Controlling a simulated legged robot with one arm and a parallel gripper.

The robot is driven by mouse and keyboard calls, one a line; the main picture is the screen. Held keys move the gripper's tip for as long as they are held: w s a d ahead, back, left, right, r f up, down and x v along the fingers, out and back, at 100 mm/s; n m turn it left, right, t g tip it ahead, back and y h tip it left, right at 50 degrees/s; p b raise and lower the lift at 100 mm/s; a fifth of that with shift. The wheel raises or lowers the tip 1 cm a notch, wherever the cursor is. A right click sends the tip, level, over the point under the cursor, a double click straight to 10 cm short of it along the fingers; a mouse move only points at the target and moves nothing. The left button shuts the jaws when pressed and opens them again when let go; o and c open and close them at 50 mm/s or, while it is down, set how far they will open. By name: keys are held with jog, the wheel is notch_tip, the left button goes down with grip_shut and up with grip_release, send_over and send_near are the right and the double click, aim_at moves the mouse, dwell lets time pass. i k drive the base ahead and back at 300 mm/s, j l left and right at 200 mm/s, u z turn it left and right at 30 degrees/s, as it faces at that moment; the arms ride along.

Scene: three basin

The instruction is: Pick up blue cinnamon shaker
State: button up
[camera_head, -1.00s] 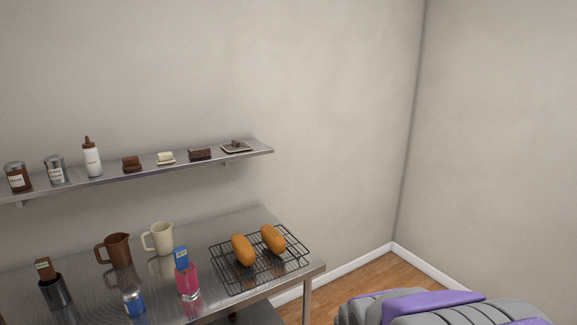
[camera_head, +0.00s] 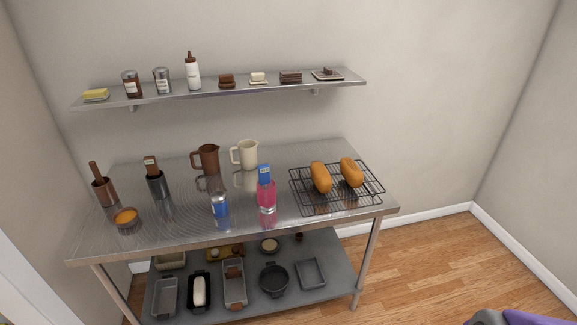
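A small shaker with a blue body and a pale metallic top (camera_head: 220,206) stands upright near the front middle of the steel table (camera_head: 290,225). It looks like the blue cinnamon shaker, but its label is too small to read. A pink bottle with a blue tag (camera_head: 266,193) stands close to its right. My gripper is not in view.
A black wire rack (camera_head: 337,198) with two loaves is on the table's right. A wall shelf (camera_head: 240,90) hangs above. Wooden floor (camera_head: 430,265) is free at right.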

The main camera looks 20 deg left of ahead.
aim_at(219, 201)
jog(key=u, duration=1.45)
jog(key=z, duration=0.45)
jog(key=i+j+z, duration=0.35)
jog(key=j+z, duration=0.2)
jog(key=j, duration=0.15)
jog(key=i+j+z, duration=0.1)
jog(key=j+z, duration=0.15)
jog(key=j, duration=0.15)
jog(key=j+z, duration=0.25)
jog(key=j, duration=0.15)
jog(key=i+j, duration=0.1)
jog(key=j, duration=0.35)
jog(key=i+j, duration=0.1)
jog(key=j, duration=0.4)
